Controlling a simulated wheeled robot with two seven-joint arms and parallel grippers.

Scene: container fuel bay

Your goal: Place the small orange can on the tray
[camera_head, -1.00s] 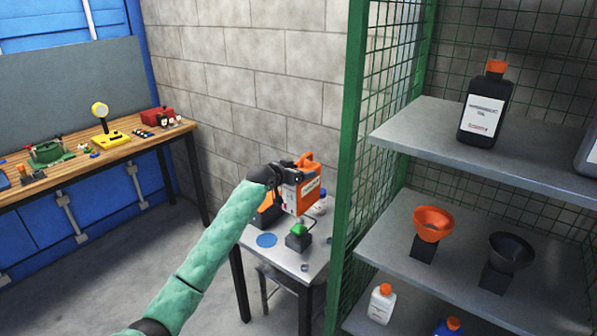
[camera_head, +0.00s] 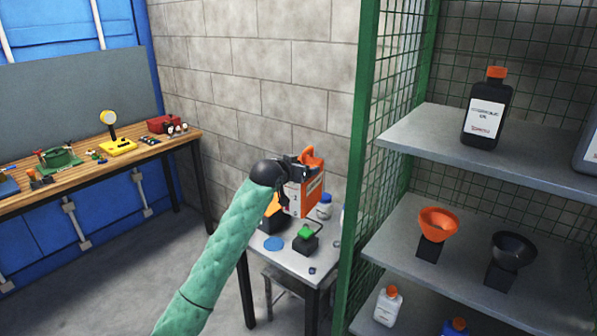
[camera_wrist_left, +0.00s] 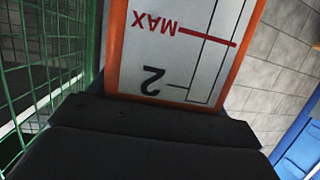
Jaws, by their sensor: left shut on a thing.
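The small orange can (camera_head: 310,191) has a white label and an orange top handle. My left gripper (camera_head: 291,174) is shut on it, and the can stands about upright over or behind the small grey table in the head view. I cannot tell if it touches the tabletop. In the left wrist view, the can (camera_wrist_left: 185,45) fills the upper middle, its label marks upside down, above the dark gripper body (camera_wrist_left: 150,135); the fingertips are hidden there. I cannot make out a tray in either view. My right gripper is not in view.
The small grey table (camera_head: 292,262) holds a blue disc (camera_head: 273,244), a green-topped black block (camera_head: 305,239) and a white bottle with a blue cap (camera_head: 324,207). A green mesh cage (camera_head: 372,150) with shelves stands close on the right. A wooden workbench (camera_head: 95,170) is at left.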

